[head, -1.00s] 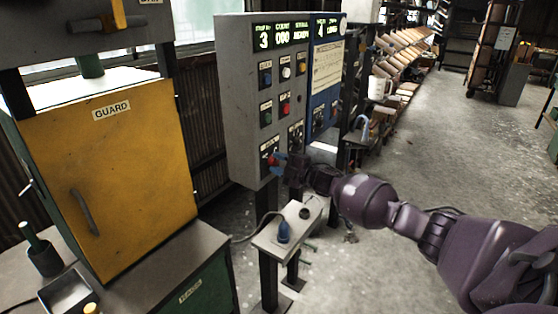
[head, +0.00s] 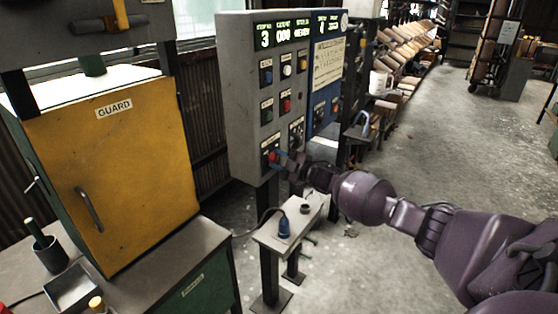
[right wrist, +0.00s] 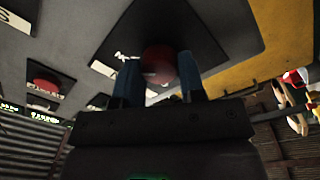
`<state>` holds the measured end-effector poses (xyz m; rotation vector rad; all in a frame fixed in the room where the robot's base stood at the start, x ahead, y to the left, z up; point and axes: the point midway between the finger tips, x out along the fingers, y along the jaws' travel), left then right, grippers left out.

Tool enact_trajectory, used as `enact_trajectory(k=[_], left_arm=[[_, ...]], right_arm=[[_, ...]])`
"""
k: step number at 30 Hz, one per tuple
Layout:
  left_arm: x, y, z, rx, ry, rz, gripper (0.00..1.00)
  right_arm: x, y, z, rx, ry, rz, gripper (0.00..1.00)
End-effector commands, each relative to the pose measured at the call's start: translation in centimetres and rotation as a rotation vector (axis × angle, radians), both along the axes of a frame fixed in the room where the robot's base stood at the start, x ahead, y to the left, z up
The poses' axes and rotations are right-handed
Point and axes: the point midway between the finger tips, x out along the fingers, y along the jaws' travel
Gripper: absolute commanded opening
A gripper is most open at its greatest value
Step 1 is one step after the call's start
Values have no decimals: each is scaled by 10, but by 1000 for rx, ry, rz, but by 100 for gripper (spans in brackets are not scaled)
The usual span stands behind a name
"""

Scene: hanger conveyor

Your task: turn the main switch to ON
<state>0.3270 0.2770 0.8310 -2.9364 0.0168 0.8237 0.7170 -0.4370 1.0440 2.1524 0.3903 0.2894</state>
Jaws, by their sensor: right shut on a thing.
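The main switch is a red round knob (head: 270,157) on a dark plate at the lower left of the grey control panel (head: 240,100). My right gripper (head: 280,159) reaches it from the right. In the right wrist view the red knob (right wrist: 159,60) sits between the two blue fingertips of my right gripper (right wrist: 158,78), which are shut on it. A label next to the knob is only partly readable, and the fingers hide part of the knob, so I cannot tell which position it points to. My left gripper is not in view.
A blue panel (head: 327,75) adjoins the grey one. A yellow guard door (head: 140,160) and green bench (head: 205,285) are at the left. Open floor (head: 400,190) lies to the right.

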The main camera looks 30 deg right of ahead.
Motion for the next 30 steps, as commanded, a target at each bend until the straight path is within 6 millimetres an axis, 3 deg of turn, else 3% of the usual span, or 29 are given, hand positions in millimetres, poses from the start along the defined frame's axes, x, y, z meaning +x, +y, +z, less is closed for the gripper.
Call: enact_trajectory(k=[2, 3, 8, 20, 30], left_arm=[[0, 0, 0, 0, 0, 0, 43], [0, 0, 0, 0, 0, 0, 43], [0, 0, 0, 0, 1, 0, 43], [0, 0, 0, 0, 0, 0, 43], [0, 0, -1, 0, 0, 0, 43]], right_arm=[[0, 0, 0, 2, 1, 0, 13], [0, 0, 0, 2, 1, 0, 40], [0, 0, 0, 1, 0, 0, 62], [-7, -3, -2, -1, 1, 0, 62], [-53, -22, -5, -1, 2, 0, 62]])
